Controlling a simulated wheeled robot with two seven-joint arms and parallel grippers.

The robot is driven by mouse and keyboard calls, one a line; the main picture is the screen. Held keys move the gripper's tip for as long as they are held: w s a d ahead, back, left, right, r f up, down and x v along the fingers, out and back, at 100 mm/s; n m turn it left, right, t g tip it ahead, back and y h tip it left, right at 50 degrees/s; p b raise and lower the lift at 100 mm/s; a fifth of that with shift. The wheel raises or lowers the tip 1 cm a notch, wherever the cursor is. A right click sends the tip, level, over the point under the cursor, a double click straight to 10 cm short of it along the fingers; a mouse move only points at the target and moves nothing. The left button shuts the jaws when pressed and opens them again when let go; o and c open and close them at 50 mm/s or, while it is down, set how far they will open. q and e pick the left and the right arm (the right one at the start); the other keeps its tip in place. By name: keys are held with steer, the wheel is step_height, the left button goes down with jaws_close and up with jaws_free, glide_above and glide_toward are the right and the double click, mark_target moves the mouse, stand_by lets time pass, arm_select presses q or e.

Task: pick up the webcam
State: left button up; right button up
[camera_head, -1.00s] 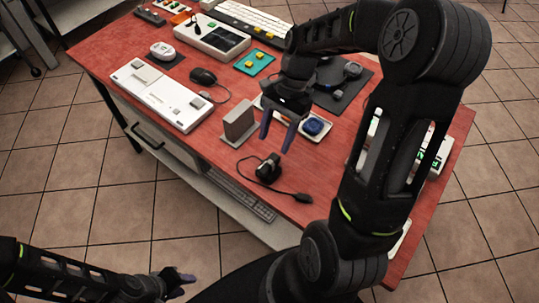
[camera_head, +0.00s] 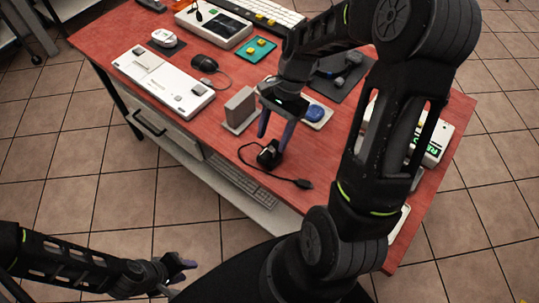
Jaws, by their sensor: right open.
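The webcam (camera_head: 268,156) is a small black device with a dark cable. It lies near the front edge of the red table (camera_head: 330,185), and its cable loops to the left and runs right to a dark plug (camera_head: 303,184). My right gripper (camera_head: 274,135) points down just above the webcam, its two fingers apart. One fingertip reaches close to the webcam's top; I cannot tell if it touches. My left gripper (camera_head: 190,268) is low at the left, off the table, seen from the side; its opening is unclear.
A grey upright block (camera_head: 240,106) stands just left of my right gripper. A blue round object (camera_head: 315,112) sits on a light tray behind. A black mouse (camera_head: 204,63) and a white panel device (camera_head: 165,82) lie further left. Bare table lies right of the plug.

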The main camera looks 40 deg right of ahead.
mark_target(270, 146)
steer(key=x, duration=0.4)
steer(key=shift+f+p, duration=0.1)
steer(key=shift+p, duration=0.3)
jaws_close()
stand_by(0.5)
stand_by(0.9)
